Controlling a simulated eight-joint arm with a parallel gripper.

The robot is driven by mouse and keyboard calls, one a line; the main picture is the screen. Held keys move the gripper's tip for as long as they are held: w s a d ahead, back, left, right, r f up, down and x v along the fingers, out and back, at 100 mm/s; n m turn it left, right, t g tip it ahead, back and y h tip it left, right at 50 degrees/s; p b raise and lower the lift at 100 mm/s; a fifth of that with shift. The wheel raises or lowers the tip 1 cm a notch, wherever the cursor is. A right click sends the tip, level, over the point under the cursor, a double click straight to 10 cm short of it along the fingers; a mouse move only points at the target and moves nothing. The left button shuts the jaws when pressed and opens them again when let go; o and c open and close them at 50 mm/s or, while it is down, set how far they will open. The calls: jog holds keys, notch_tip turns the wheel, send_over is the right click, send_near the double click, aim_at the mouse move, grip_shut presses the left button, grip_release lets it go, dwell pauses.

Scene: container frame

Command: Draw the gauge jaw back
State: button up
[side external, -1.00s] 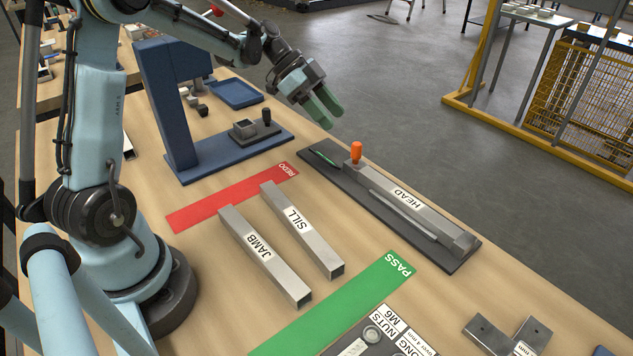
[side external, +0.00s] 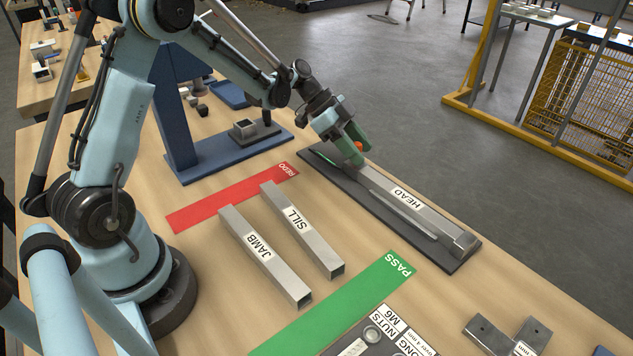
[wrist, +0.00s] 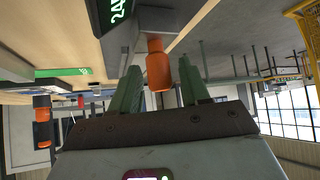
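The gauge (side external: 445,262) is a long dark base along the right side of the bench. A metal bar labelled HEAD (side external: 425,210) lies on it. The gauge jaw's orange knob (side external: 358,147) is at the bar's far-left end, partly hidden by my fingers; it shows clearly in the wrist view (wrist: 158,68). My gripper (side external: 353,143) is tilted down at the knob. In the wrist view its green fingers (wrist: 159,75) are open, one on each side of the knob with gaps showing. The jaw block is mostly hidden in the side view.
Bars labelled SILL (side external: 302,230) and JAMB (side external: 265,255) lie on the bench between a red REDO strip (side external: 230,200) and a green PASS strip (side external: 330,305). A blue stand (side external: 180,120) is behind. A dark display with green digits (wrist: 118,10) shows in the wrist view.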

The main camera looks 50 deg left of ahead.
grip_shut()
send_over(337, 160)
dwell(0.6)
jog(key=shift+o, duration=0.7)
grip_release()
jog(key=v, duration=1.2)
jog(key=shift+r, duration=0.1)
